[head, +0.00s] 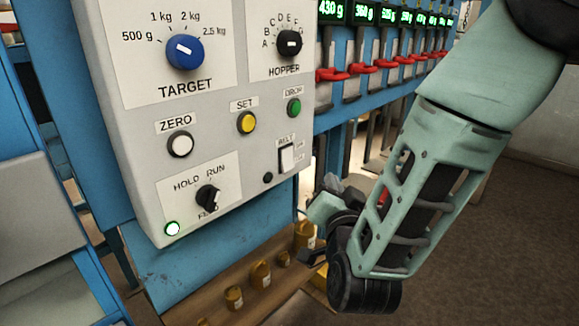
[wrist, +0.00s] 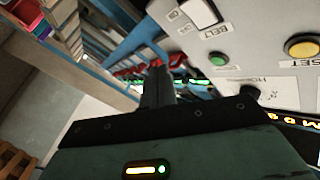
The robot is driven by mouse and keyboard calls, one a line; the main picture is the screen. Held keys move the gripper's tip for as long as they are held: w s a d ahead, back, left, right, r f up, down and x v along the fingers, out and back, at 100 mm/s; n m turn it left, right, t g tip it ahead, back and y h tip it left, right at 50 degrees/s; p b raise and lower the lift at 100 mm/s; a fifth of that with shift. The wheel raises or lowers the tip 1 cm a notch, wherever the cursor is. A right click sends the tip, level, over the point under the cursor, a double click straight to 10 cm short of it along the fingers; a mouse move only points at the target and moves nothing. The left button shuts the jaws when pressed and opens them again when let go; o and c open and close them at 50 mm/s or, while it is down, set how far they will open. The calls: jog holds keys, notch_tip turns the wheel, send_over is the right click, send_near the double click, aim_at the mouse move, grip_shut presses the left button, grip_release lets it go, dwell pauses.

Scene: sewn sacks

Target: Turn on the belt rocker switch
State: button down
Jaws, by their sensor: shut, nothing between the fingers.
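The belt rocker switch (head: 287,158) is a white rocker in a dark frame at the lower right of the grey control panel, under a BELT label. In the wrist view the rocker (wrist: 198,12) is at the top edge, partly cut off, with small ON/OFF marks beside it. I cannot tell which side is pressed in. My gripper (head: 330,184) is below and to the right of the switch, apart from it. In the wrist view my gripper's fingers (wrist: 157,75) are together and empty, beside the panel face. Part of the hand is hidden by my arm.
The panel (head: 225,120) also carries the TARGET knob (head: 185,52), HOPPER knob (head: 289,43), ZERO (head: 180,144), SET (head: 247,122) and DROP (head: 294,107) buttons, and HOLD/RUN selector (head: 208,198). Red levers (head: 332,75) stand behind; brass weights (head: 261,273) sit below.

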aim_at(294, 164)
jog(key=w+a+f, duration=0.1)
jog(key=w+a, duration=0.4)
jog(key=a, duration=0.1)
jog(key=shift+a, duration=0.2)
dwell(2.0)
jog(key=shift+w+a+b, duration=0.25)
jog(key=shift+a+b, duration=0.1)
jog(key=shift+w+a+f, duration=0.15)
jog(key=shift+w+a, duration=0.05)
dwell(0.7)
jog(key=shift+s+d, duration=0.1)
jog(key=shift+s+d+b, duration=0.35)
jog(key=shift+d+b, duration=0.1)
dwell(0.4)
jog(key=shift+s+d+r+b, duration=0.3)
jog(key=shift+s+d, duration=0.5)
jog(key=shift+d, duration=0.2)
jog(key=shift+s+d+r+b, duration=0.15)
jog(key=shift+s+d+b, duration=0.15)
jog(key=shift+s+d, duration=0.6)
